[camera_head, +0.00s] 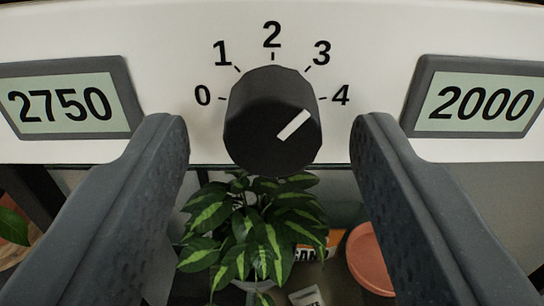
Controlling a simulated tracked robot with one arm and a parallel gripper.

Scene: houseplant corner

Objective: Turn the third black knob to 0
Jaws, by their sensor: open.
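One black knob (265,115) is on the white panel (180,65), with a scale from 0 to 4 around it. Its white pointer mark (294,125) slants up to the right, toward a spot between 3 and 4. My gripper (271,135) is open, with one finger to the left of the knob and one to the right. Gaps show between the knob and both fingers. Other knobs are out of view, so I cannot tell this one's place in the row.
A display reading 2750 (67,105) is on the left of the panel, and one reading 2000 (484,103) is on the right. Below the panel are a striped leafy plant (250,230), a partly hidden orange-and-white packet (310,252) and a terracotta-coloured round thing (370,258).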

